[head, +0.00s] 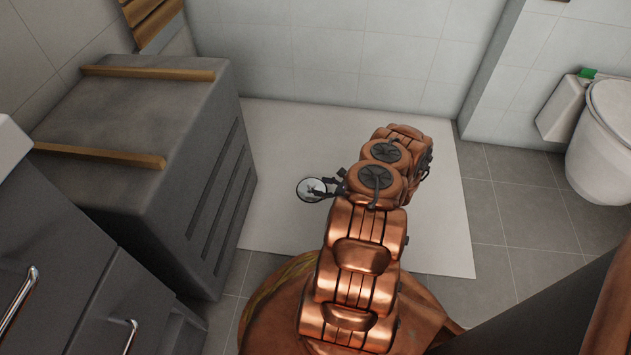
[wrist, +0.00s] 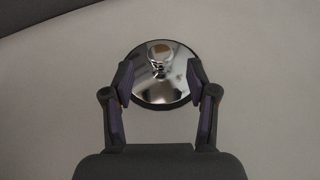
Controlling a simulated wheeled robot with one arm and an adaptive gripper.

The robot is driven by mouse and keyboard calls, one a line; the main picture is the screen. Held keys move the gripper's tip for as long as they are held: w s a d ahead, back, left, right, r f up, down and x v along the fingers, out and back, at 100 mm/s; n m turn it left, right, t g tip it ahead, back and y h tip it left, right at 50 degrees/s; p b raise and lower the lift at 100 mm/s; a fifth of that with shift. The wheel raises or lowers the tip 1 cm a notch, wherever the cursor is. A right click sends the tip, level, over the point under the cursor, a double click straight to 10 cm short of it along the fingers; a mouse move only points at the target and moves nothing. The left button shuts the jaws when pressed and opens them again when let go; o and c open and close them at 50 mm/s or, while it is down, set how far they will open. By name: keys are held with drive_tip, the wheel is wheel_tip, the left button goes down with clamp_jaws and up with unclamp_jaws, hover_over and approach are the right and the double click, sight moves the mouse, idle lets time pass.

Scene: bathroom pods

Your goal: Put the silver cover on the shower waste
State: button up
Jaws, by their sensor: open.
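A round, mirror-bright silver cover (head: 311,188) with a dark rim shows over the white shower floor in the head view. In the wrist view the silver cover (wrist: 157,90) lies between the fingers, with a small round reflection or knob near its upper middle. My gripper (head: 331,188) is open, its fingers spread at the cover's right side in the head view. In the wrist view my gripper (wrist: 160,78) has one fingertip at each side edge of the cover; I cannot tell whether they touch it. The shower waste is not seen apart from the cover, and may be hidden under it.
The white shower floor (head: 285,125) is otherwise clear. A grey box with wooden slats (head: 175,150) stands close on the left. Tiled walls (head: 330,50) bound the back. A toilet (head: 605,140) stands at the right, with bare grey floor tiles before it.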

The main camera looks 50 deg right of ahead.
drive_tip(key=shift+p+v, duration=1.1)
drive_tip(key=shift+v, duration=2.1)
